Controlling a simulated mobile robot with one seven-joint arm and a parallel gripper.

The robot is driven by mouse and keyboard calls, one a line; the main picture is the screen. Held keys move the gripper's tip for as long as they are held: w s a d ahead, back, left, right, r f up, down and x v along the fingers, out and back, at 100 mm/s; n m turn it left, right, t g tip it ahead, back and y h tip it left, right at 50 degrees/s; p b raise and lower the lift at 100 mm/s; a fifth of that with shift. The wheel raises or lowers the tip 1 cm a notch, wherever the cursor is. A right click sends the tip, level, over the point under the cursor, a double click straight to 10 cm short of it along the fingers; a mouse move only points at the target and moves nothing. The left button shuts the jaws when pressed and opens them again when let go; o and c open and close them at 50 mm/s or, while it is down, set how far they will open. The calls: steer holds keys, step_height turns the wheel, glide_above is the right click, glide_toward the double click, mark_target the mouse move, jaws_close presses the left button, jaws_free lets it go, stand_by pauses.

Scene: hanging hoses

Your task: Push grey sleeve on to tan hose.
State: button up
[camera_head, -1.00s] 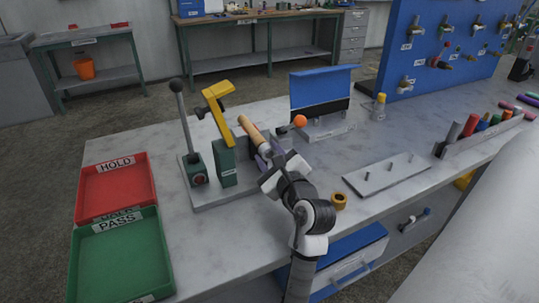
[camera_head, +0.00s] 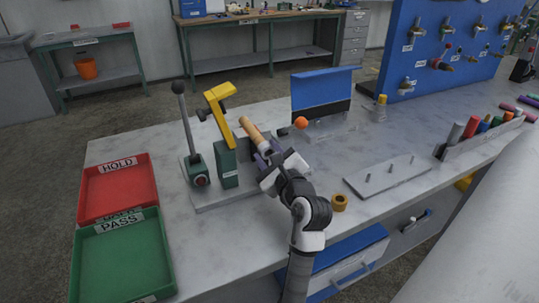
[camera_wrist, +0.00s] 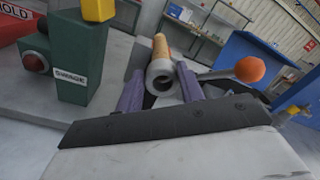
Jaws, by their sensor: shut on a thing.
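The tan hose (camera_head: 251,129) slants over the bench fixture. In the wrist view the tan hose (camera_wrist: 160,48) points away from me. The grey sleeve (camera_wrist: 160,74) is a short open-ended tube at its near end, in line with it. I cannot tell how far the sleeve covers the hose. My gripper (camera_head: 268,152) is shut on the sleeve, with a purple finger on each side of it in the wrist view. In the head view the fingers largely hide the sleeve.
A green swage block with a yellow arm (camera_head: 216,104) and a black lever (camera_head: 185,115) stand left of the hose. An orange ball knob (camera_head: 301,122) is close on the right. Red (camera_head: 84,190) and green (camera_head: 75,258) trays lie left. A pegged plate (camera_head: 350,182) lies right.

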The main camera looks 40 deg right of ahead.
steer(key=shift+p+x, duration=0.3)
steer(key=shift+x, duration=0.8)
steer(key=o, duration=1.1)
steer(key=shift+w+a, duration=0.15)
